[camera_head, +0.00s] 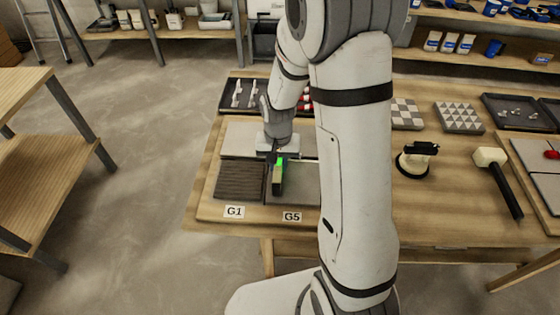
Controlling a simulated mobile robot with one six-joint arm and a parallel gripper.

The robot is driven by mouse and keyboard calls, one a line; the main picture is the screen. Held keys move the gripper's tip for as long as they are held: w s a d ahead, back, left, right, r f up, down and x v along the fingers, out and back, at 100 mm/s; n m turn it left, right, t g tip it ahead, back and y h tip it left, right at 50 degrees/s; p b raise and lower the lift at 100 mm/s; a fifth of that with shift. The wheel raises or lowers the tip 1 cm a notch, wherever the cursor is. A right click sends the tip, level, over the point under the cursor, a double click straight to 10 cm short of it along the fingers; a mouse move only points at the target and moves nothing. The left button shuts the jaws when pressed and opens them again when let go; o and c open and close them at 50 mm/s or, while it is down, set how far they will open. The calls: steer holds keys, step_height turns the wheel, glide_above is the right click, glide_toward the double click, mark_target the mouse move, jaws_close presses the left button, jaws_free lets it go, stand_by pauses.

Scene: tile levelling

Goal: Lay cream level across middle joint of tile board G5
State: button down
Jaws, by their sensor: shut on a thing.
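My gripper (279,154) points down over the tile board and is shut on a short bar-shaped level (278,182). The level looks dark on its near end, with a bright green patch and a small pale yellowish part. It runs roughly from near to far, by the joint between a dark ribbed tile (239,181) and a plain grey tile (302,190). I cannot tell whether it touches the tiles. The label G5 (291,216) is on the board's front edge, right of the label G1 (234,212). My arm hides the board's right part.
Patterned tile samples (460,117) and a dark tray (520,112) lie behind. Another dark tray (238,94) is behind the board.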

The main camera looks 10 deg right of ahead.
steer(key=shift+f, duration=0.2)
stand_by(0.6)
steer(key=c, duration=1.2)
jaws_free()
steer(key=shift+r, duration=0.1)
step_height(320, 180, up, 8)
steer(key=shift+f, duration=0.2)
steer(key=s+d+r+n+t, duration=0.2)
steer(key=s+r+n, duration=0.1)
steer(key=s+r, duration=0.9)
steer(key=s, duration=0.4)
steer(key=shift+n+t, duration=0.3)
steer(key=shift+t, duration=0.1)
steer(key=shift+d, duration=0.1)
